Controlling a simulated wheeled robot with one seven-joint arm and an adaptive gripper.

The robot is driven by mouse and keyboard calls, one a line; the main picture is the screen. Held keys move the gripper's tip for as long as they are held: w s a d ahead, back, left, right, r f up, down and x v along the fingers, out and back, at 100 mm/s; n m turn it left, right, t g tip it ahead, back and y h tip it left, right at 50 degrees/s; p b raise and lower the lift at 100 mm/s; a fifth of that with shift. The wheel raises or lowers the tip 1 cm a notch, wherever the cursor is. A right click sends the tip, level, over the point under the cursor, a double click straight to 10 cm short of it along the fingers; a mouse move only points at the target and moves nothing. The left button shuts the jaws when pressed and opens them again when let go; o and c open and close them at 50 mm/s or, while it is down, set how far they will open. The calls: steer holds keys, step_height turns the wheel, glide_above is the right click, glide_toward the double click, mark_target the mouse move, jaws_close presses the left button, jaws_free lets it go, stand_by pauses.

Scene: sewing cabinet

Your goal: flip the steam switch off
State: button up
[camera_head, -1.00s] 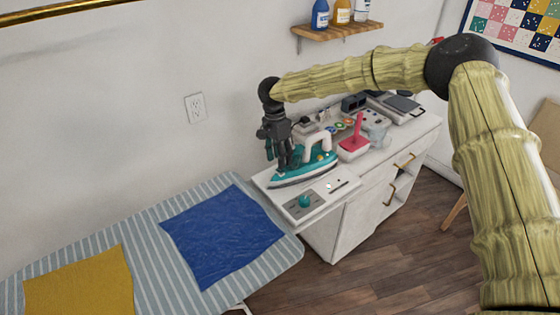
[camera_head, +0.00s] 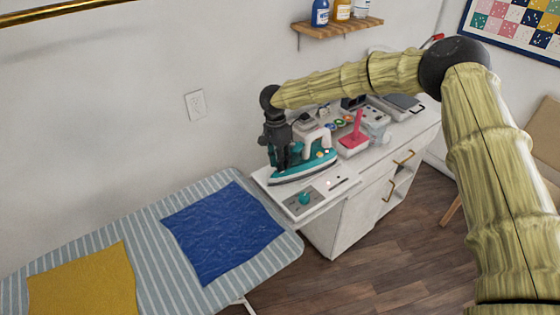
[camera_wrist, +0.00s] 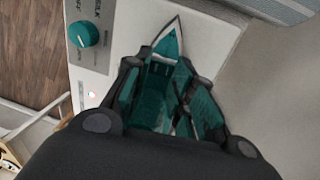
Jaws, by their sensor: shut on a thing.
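The teal and white iron (camera_head: 300,170) stands on the white station at the left end of the cabinet; its pointed front also shows in the wrist view (camera_wrist: 168,42). My gripper (camera_head: 284,160) is lowered over the iron's left part, its fingers (camera_wrist: 163,100) close around teal parts of it. The exact contact is hidden by the fingers. The control panel (camera_head: 318,192) beside the iron has a teal knob (camera_head: 304,199), clear of my gripper, which also shows in the wrist view (camera_wrist: 83,34). I cannot make out which part is the steam switch.
A red-handled item (camera_head: 354,138) and several small things stand behind the iron. The ironing board (camera_head: 150,240) with blue cloth (camera_head: 222,230) and yellow cloth (camera_head: 85,285) lies in front. A wall shelf (camera_head: 340,27) with bottles is above. The panel's front side is clear.

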steer(key=shift+s+d, duration=0.1)
steer(key=shift+s+d+f+t+y+b, duration=0.15)
steer(key=shift+t+y+b, duration=0.25)
steer(key=shift+t+y, duration=0.25)
steer(key=shift+s+t+y, duration=0.1)
steer(key=shift+t+y, duration=0.25)
steer(key=shift+t, duration=0.3)
steer(key=o, duration=1)
steer(key=r, duration=0.4)
steer(key=s+r, duration=0.1)
steer(key=r, duration=0.3)
steer(key=d+r, duration=0.1)
steer(key=r, duration=0.3)
steer(key=shift+s, duration=0.25)
